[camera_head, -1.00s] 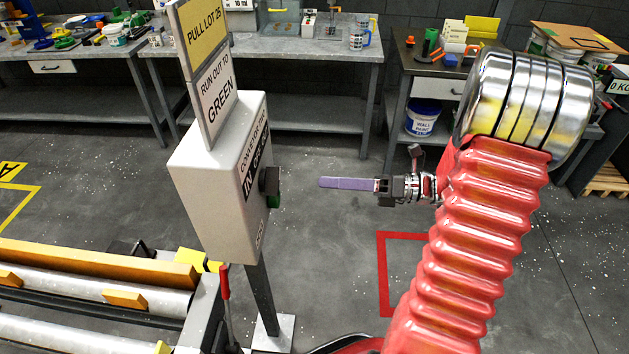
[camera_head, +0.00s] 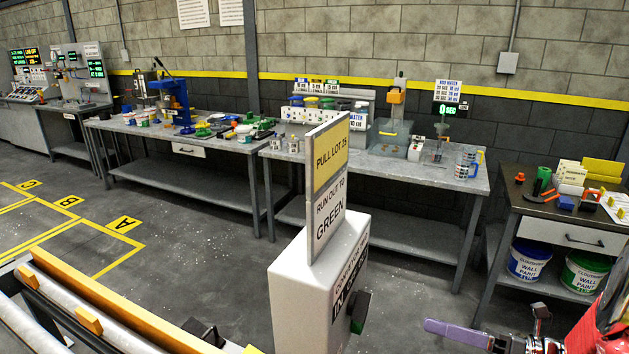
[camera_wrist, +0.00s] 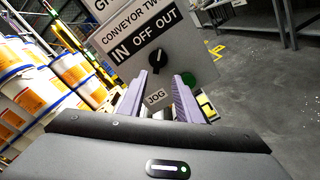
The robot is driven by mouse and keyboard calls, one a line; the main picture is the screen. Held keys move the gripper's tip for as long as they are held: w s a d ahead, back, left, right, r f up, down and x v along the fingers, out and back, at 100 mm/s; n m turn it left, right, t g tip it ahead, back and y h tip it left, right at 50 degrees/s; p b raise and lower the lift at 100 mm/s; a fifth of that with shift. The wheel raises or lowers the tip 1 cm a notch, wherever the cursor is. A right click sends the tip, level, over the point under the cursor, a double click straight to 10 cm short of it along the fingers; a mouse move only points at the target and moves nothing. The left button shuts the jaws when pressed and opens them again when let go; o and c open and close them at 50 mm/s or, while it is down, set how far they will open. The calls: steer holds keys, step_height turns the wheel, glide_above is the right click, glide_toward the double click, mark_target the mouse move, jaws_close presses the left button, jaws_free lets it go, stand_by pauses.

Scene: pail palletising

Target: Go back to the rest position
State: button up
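My gripper (camera_head: 428,326) shows at the lower right of the head view, its purple fingers to the right of the white control box (camera_head: 305,290) and apart from it. In the wrist view the two purple fingers of my gripper (camera_wrist: 160,80) stand apart with nothing held between them.
A conveyor (camera_head: 130,315) with an orange rail lies at the lower left. Workbenches (camera_head: 400,180) line the back wall. Paint pails (camera_head: 528,262) stand under the right bench. Stacked white and orange pails (camera_wrist: 40,80) are at the left of the wrist view. The floor before the benches is clear.

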steer(key=s+a+f+n+g+h, duration=0.5)
steer(key=s+f+n+g+h, duration=0.5)
steer(key=n, duration=0.8)
steer(key=s+a+r+n+t+h, duration=0.1)
steer(key=a+r+n+t+h, duration=0.1)
steer(key=r+n, duration=0.5)
steer(key=s+a+r+n+t+h, duration=0.1)
steer(key=a+r+n+t+h, duration=0.2)
steer(key=a+r+n, duration=0.4)
step_height(320, 180, up, 3)
steer(key=shift+s+f+n+t+h, duration=0.1)
steer(key=shift+s+n+t+h, duration=0.25)
steer(key=shift+t, duration=0.45)
steer(key=shift+a, duration=0.15)
